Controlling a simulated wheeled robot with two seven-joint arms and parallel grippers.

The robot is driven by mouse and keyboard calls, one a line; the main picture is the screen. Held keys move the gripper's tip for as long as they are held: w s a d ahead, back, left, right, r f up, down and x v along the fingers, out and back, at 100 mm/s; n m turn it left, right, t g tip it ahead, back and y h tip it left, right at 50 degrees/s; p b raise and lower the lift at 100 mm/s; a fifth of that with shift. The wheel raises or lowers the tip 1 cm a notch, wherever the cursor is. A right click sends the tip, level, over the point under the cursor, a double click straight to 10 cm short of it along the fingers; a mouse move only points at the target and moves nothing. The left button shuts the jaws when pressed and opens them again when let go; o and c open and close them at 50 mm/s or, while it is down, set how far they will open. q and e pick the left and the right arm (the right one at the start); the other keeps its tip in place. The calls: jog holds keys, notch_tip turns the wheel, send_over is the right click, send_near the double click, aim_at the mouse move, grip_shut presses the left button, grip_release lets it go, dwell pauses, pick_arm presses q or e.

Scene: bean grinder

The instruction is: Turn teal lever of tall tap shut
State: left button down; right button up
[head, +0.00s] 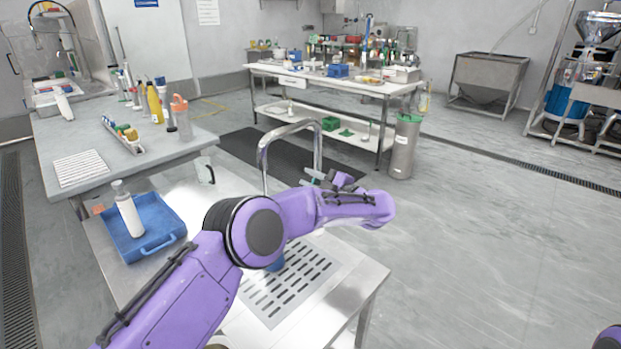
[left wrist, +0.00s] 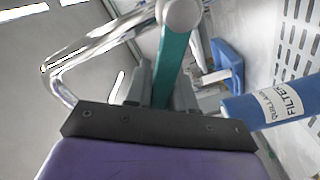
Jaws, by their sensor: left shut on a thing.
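The tall tap (head: 290,128) is a chrome arch rising beside the metal counter in the head view. In the left wrist view its bent chrome pipe (left wrist: 85,75) runs at upper left. The teal lever (left wrist: 172,62) runs down from a round metal knob between the two fingers. My left gripper (left wrist: 160,92) is shut on the teal lever; in the head view it (head: 322,178) is at the right of the tap, partly hidden by my wrist. My right gripper is not in view.
A blue labelled cylinder (left wrist: 272,108) lies close right of the gripper in the wrist view. A slotted drain plate (head: 290,285) is under my arm. Open floor lies right.

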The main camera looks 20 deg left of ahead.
pick_arm(q)
jog(key=shift+w+d+r+m+p, duration=0.15)
jog(key=shift+w+r+m+p, duration=0.3)
jog(key=shift+m, duration=0.55)
jog(key=shift+w+d+r+m+p, duration=0.1)
jog(key=shift+w+r+m+p, duration=0.25)
jog(key=shift+m, duration=0.65)
jog(key=shift+r, duration=0.1)
jog(key=c, duration=1)
grip_release()
jog(key=shift+s, duration=0.1)
jog(key=shift+c, duration=0.2)
jog(key=shift+r, duration=0.1)
jog(key=shift+r, duration=0.1)
